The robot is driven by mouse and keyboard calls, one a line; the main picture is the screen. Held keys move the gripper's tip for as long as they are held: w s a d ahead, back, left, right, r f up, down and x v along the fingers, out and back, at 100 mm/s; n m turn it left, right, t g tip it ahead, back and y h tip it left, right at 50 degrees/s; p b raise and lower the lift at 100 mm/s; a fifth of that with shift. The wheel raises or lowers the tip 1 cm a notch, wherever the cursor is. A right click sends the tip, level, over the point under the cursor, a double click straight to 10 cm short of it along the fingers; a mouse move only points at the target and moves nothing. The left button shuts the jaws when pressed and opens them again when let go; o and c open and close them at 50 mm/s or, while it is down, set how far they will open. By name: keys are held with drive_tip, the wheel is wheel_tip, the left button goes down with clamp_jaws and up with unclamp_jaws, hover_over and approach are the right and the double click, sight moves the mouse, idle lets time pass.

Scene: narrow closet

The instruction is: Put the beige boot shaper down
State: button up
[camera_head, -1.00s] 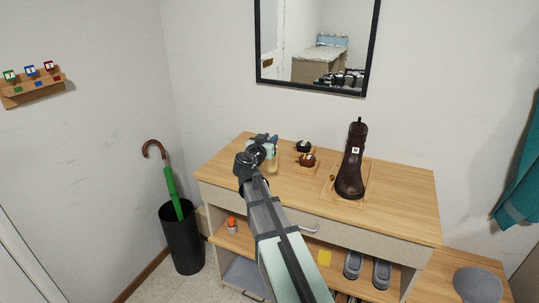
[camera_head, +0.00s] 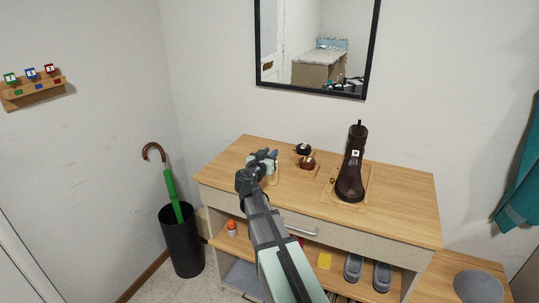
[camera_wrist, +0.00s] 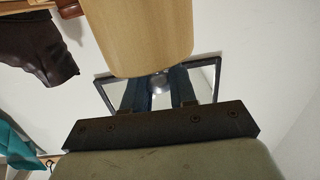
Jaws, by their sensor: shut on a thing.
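The beige boot shaper (camera_wrist: 140,38) fills the upper middle of the wrist view, a smooth pale wood-coloured block with a rounded end. My gripper (camera_wrist: 160,88) is shut on it, with its dark blue fingers at the block's near end. In the head view my gripper (camera_head: 264,159) is over the left part of the wooden dresser top (camera_head: 395,205). Only a small strip of the shaper (camera_head: 273,176) shows there beside the gripper. My arm hides much of it, and I cannot tell whether it touches the top.
A dark brown boot (camera_head: 352,170) stands upright on a thin board to the right. Small black (camera_head: 303,149) and brown (camera_head: 307,163) items sit between it and my gripper. A mirror (camera_head: 318,50) hangs behind. An umbrella bin (camera_head: 181,240) stands left. The dresser top's right end is clear.

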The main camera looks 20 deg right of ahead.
drive_tip(key=o, duration=0.9)
drive_tip(key=shift+o, duration=0.2)
drive_tip(key=shift+s+a+r, duration=0.1)
drive_tip(key=shift+r, duration=0.05)
drive_tip(key=v, duration=1.1)
drive_tip(key=shift+s+a, duration=0.25)
drive_tip(key=shift+a, duration=0.05)
